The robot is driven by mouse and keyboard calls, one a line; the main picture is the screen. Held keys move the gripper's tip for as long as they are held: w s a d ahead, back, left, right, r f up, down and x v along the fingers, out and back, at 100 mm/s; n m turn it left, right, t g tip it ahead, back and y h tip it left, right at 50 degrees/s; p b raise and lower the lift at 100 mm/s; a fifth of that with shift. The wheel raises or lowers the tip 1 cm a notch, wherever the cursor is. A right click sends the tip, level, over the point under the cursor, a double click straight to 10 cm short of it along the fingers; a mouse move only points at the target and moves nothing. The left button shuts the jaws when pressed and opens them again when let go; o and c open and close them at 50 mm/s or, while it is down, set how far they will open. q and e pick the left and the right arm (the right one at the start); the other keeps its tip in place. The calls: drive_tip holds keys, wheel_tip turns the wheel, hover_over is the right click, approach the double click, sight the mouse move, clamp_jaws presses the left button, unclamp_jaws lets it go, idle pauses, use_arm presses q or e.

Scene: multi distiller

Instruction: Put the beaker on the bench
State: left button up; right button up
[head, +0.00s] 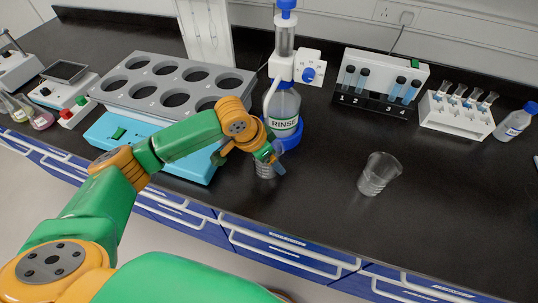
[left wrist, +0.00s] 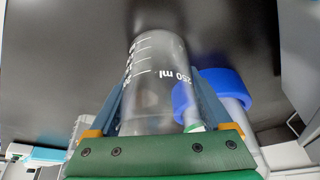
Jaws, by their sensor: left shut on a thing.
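My left gripper (head: 272,157) is shut on a clear glass beaker (head: 265,170) in front of the rinse bottle, near the front edge of the black bench (head: 320,205). In the left wrist view the beaker (left wrist: 155,70), marked 250 ml, stands between the two blue-grey fingers of the gripper (left wrist: 158,95). I cannot tell whether its base touches the bench. A second clear beaker (head: 378,175) stands apart on the bench to the right. My right gripper is not in view.
A blue-capped rinse bottle (head: 284,110) stands just behind the held beaker. A grey rack with round holes (head: 135,88) is at left. A tube rack (head: 378,85), a white rack of flasks (head: 456,115) and a small bottle (head: 515,122) stand at right. The right front bench is clear.

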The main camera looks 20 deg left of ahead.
use_arm(q)
drive_tip(key=shift+f, duration=0.2)
drive_tip(key=o, duration=1.4)
drive_tip(key=shift+w+a, duration=0.1)
drive_tip(key=shift+a, duration=0.05)
drive_tip(key=shift+c, duration=0.2)
drive_tip(key=shift+w+a+f, duration=0.1)
drive_tip(key=shift+a, duration=0.1)
drive_tip(key=shift+r, duration=0.2)
drive_tip(key=v, duration=1.2)
drive_tip(key=shift+p, duration=0.35)
drive_tip(key=shift+r, duration=0.1)
